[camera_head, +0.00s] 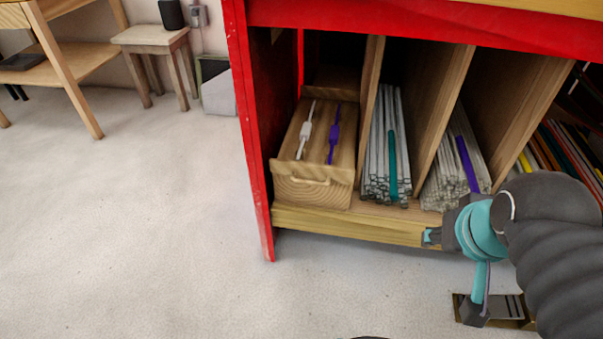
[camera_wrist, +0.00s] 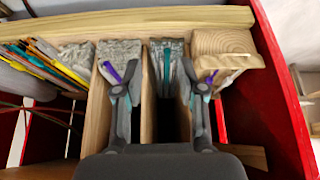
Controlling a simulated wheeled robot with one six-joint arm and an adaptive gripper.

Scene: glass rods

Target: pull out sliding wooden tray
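The wooden tray (camera_head: 312,193) sits in the leftmost compartment of a red cabinet, its front face near the front edge of the bottom board. A small wooden handle (camera_head: 304,181) is on its front. A white piece (camera_head: 305,133) and a purple piece (camera_head: 334,135) lie along its top. My gripper (camera_head: 452,277) is to the right of the tray, in front of the cabinet, apart from the handle. Its fingers (camera_wrist: 162,82) are spread and hold nothing.
Wooden dividers (camera_head: 444,95) separate bundles of glass rods (camera_head: 381,150) right of the tray. The red cabinet side (camera_head: 254,140) stands close on the tray's left. The floor (camera_head: 150,240) in front and left is clear. A stool (camera_head: 152,38) stands far back left.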

